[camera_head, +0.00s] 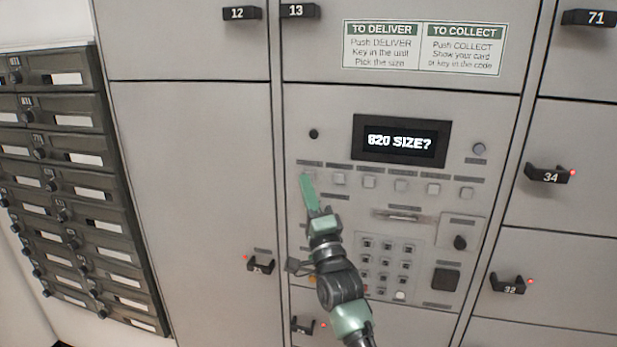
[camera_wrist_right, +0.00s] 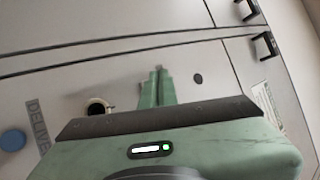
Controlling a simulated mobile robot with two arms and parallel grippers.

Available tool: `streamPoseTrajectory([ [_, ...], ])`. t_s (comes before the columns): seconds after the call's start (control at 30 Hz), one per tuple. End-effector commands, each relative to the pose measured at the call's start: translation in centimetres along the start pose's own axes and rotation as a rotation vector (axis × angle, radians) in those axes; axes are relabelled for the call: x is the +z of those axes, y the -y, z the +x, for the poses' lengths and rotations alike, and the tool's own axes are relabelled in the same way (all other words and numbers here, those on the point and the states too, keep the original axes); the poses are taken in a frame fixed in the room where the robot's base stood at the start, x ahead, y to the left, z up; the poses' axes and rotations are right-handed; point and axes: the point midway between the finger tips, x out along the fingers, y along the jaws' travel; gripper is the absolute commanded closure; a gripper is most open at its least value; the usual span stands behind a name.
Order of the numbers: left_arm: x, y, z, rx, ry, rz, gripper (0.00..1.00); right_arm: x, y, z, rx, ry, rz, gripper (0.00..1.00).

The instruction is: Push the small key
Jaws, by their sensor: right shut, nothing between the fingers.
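The parcel locker's control panel (camera_head: 460,130) has a row of small pale square keys, such as one key (camera_head: 370,184), below a dark screen (camera_head: 400,140) reading "820 SIZE?". The key labels are too small to read, so I cannot tell which one is the small key. My right gripper (camera_head: 308,182) is shut and empty, with its green fingertips over the left end of the row. I cannot tell whether they touch the panel. In the right wrist view the closed fingers (camera_wrist_right: 157,85) point at the grey panel. My left gripper is not in view.
Below the row are a slot (camera_head: 405,216), a number keypad (camera_head: 387,262) and a keyhole plate (camera_head: 460,241). An instruction sign (camera_head: 423,47) is above. Locker doors with black handles surround the panel. Dark mailboxes (camera_head: 75,170) stand at left. A blue disc (camera_wrist_right: 12,140) shows beside a "DELIVER" label.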

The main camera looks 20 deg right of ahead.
Motion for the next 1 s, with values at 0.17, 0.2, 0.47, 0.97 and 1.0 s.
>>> streamPoseTrajectory([
  [0.17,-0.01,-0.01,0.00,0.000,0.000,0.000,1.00,0.00,0.01,0.00,0.000,0.000,0.000,1.00],
  [0.2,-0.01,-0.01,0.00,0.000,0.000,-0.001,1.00,0.00,0.01,0.00,0.000,0.000,0.000,1.00],
  [0.47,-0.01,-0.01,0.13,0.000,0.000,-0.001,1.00,-0.09,-0.11,0.11,0.000,0.000,-0.001,1.00],
  [0.97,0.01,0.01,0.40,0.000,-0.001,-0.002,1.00,-0.44,-0.40,0.60,0.000,0.000,0.000,1.00],
  [1.0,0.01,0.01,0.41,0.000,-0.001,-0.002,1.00,-0.45,-0.41,0.61,0.000,0.000,0.000,1.00],
])
